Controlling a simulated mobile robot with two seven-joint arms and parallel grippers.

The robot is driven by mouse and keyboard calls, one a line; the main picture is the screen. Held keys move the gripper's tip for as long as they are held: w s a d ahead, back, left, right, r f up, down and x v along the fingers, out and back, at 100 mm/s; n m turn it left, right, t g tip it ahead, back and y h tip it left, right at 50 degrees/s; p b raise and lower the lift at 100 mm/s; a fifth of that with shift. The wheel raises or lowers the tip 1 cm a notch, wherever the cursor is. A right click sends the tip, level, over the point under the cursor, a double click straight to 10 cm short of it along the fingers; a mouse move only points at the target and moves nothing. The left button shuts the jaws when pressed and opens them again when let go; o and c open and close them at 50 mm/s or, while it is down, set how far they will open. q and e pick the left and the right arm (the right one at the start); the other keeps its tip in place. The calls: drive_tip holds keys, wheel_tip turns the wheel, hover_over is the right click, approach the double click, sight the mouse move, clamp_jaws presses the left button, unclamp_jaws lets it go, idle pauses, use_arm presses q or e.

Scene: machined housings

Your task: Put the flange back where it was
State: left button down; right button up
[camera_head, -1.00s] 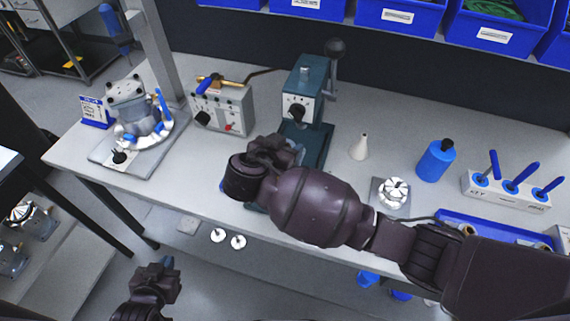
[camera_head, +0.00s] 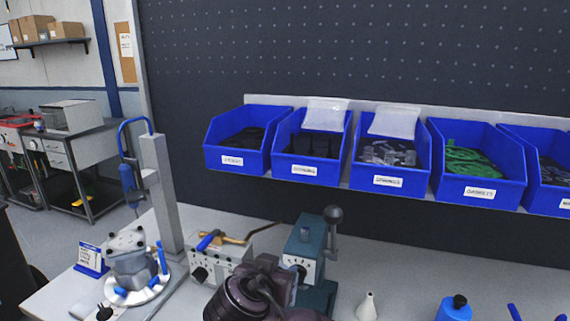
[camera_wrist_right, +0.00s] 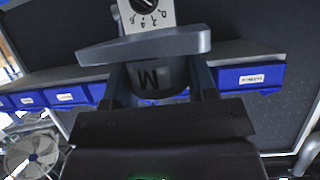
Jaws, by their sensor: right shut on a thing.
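In the right wrist view my right gripper (camera_wrist_right: 156,80) is shut on a grey metal part that appears to be the flange (camera_wrist_right: 145,46). Its wide, thin plate shows edge-on beyond the fingers, and its darker round hub, with a letter mark, sits between them. In the head view my dark right arm (camera_head: 246,294) is at the bottom, in front of the teal press (camera_head: 303,247). It hides the gripper's hold there. A grey housing (camera_head: 131,262) stands in a white ring fixture at the left. My left gripper is out of view.
A grey control box (camera_head: 222,262) stands left of the press. A white cone (camera_head: 367,306) and a blue bottle (camera_head: 453,309) stand to its right. Blue bins (camera_head: 391,180) hang along the back wall. In the wrist view a dial (camera_wrist_right: 145,12) is close beyond the flange.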

drive_tip(key=y, duration=0.1)
drive_tip(key=r+n, duration=0.1)
drive_tip(key=w+r+n+y, duration=0.1)
drive_tip(key=shift+w+a+r+t+y, duration=0.1)
drive_tip(key=shift+a+r+t+y, duration=0.1)
drive_tip(key=shift+a+t+y, duration=0.15)
drive_tip(key=shift+w+d+r+n+y, duration=0.15)
drive_tip(key=shift+w+d+n+y, duration=0.1)
drive_tip(key=shift+d+n+y, duration=0.4)
drive_tip(key=s+d+f, duration=0.2)
drive_tip(key=d+f, duration=0.1)
drive_tip(key=d, duration=0.4)
drive_tip(key=s+d+f+b, duration=0.1)
drive_tip(key=s+d+f, duration=0.1)
drive_tip(key=d, duration=0.5)
drive_tip(key=s+d+f, duration=0.2)
drive_tip(key=d+f, duration=0.3)
drive_tip(key=d, duration=0.2)
drive_tip(key=shift+d+n, duration=0.35)
drive_tip(key=shift+d, duration=0.05)
drive_tip(key=shift+s, duration=0.1)
drive_tip(key=shift+r, duration=0.1)
